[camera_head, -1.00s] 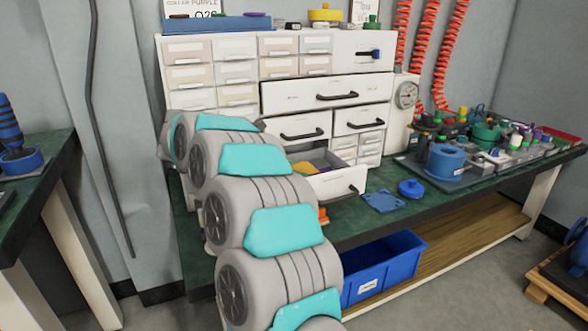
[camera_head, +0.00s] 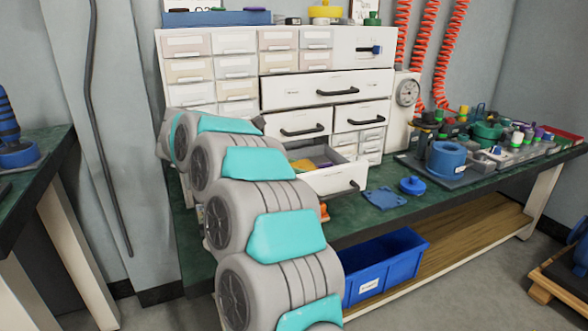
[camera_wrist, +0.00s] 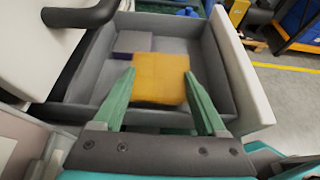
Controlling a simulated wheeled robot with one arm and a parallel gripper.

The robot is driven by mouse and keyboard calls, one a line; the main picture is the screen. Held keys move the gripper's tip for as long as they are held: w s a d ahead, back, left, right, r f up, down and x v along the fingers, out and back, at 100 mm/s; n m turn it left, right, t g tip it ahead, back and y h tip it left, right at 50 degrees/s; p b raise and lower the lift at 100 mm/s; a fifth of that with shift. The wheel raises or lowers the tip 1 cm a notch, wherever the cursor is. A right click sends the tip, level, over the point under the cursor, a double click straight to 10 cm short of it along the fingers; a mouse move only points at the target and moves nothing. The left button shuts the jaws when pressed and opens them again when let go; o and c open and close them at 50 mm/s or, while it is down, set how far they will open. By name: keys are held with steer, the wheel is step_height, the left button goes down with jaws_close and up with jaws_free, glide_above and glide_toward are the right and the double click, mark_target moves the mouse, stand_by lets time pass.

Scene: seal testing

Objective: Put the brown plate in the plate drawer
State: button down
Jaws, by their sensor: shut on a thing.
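The brown plate (camera_wrist: 159,78), a flat yellow-brown square, is between the two green fingers of my gripper (camera_wrist: 159,74) in the wrist view. My gripper is shut on it. The plate is over the inside of an open drawer (camera_wrist: 218,65) with grey walls and a white front. I cannot tell whether the plate touches the drawer floor. In the head view the plate (camera_head: 302,165) shows as a small yellow patch at the open drawer (camera_head: 335,181), and my arm hides the gripper. A purple piece (camera_wrist: 133,42) lies in the drawer.
Shut drawers with black handles (camera_head: 303,131) are above the open one, and one handle (camera_wrist: 80,14) is close at the upper left of the wrist view. A blue flat part (camera_head: 383,199) and a blue knob (camera_head: 412,185) lie on the green bench. A blue bin (camera_head: 385,268) is below.

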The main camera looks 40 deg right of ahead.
steer(key=shift+c, duration=1.6)
jaws_free()
steer(key=shift+f, duration=0.5)
steer(key=o, duration=0.3)
steer(key=shift+f, duration=0.15)
steer(key=r+p, duration=0.2)
steer(key=p, duration=0.1)
steer(key=shift+b+v, duration=1)
steer(key=shift+v, duration=5)
steer(key=shift+w, duration=0.1)
